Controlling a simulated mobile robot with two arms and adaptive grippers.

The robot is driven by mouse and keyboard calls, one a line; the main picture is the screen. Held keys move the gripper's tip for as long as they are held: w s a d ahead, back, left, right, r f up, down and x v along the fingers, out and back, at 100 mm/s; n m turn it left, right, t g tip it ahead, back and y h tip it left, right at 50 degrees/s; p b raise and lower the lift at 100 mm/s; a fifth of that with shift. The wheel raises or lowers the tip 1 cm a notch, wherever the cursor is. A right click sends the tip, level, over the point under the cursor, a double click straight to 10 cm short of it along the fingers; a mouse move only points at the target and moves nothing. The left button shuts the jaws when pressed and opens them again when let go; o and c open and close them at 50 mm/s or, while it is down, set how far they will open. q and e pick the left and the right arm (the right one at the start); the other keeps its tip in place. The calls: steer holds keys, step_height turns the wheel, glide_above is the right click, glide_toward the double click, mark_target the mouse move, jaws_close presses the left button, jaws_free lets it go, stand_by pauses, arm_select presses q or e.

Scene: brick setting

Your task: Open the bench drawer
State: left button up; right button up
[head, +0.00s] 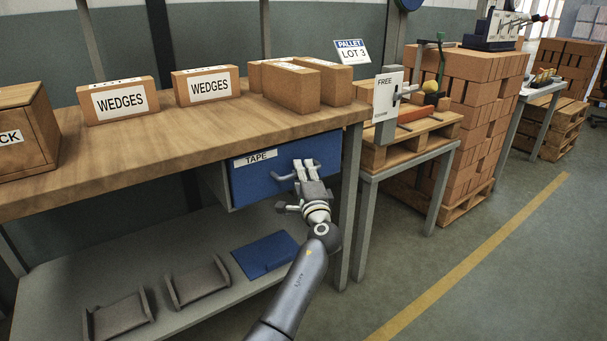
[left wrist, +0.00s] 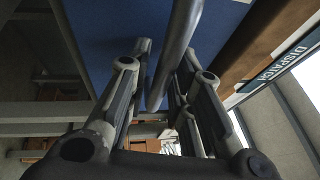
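The blue bench drawer (head: 250,183), labelled TAPE, hangs under the wooden bench top. Its front looks flush with its grey housing, so it appears closed. My left gripper (head: 303,182) is at the drawer front and hides part of the handle. In the left wrist view, the grey handle bar (left wrist: 178,42) runs between the spread fingers of the left gripper (left wrist: 167,65), with the blue drawer front (left wrist: 105,35) behind it. A gap shows beside the bar, so the fingers appear open around it. My right gripper is not in view.
The bench top (head: 200,130) carries WEDGES boxes (head: 118,99) and other cartons. A lower shelf (head: 210,250) holds grey holders and a blue plate (head: 265,255). A bench leg (head: 348,215) stands right of the drawer.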

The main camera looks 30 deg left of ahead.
arm_select(q)
jaws_close()
stand_by(0.4)
